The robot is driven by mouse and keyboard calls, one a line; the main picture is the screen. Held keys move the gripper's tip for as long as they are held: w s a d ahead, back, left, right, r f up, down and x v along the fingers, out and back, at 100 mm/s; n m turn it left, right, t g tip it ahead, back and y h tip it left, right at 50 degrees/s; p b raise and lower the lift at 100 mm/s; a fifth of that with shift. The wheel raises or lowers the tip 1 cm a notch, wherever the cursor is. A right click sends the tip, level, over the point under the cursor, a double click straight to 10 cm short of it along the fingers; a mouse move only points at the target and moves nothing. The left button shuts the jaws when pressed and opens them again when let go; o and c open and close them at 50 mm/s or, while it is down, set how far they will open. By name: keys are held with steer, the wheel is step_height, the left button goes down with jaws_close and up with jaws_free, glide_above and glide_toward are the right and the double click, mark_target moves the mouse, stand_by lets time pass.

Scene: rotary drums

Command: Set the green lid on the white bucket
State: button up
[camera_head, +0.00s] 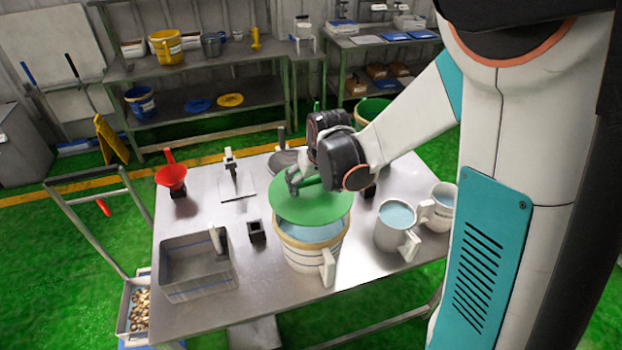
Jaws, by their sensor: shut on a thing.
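The green lid (325,208) is a flat round disc held by my gripper (293,186), which is shut on it near its top middle. The lid hangs over the white bucket (312,256), covering the far part of its opening in the picture. The bucket stands upright on the metal table, with a tan rim, a handle at the front and pale blue contents showing along the near side. The lid looks shifted toward the back of the rim. I cannot tell whether its edge touches the bucket. My wrist hides part of the lid.
A grey metal tray (194,268), a small black holder (256,231) and a red funnel (171,175) are on the left. The table front is mostly clear.

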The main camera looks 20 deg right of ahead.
mark_target(313, 194)
steer(key=shift+s+f, duration=0.15)
steer(key=shift+f+b, duration=0.2)
steer(key=shift+b, duration=0.25)
steer(key=shift+f+b, duration=2.25)
steer(key=shift+f, duration=0.35)
steer(key=shift+f+b, duration=1.1)
steer(key=shift+b, duration=0.3)
steer(key=o, duration=1)
steer(key=shift+o, duration=0.2)
steer(key=v, duration=1.2)
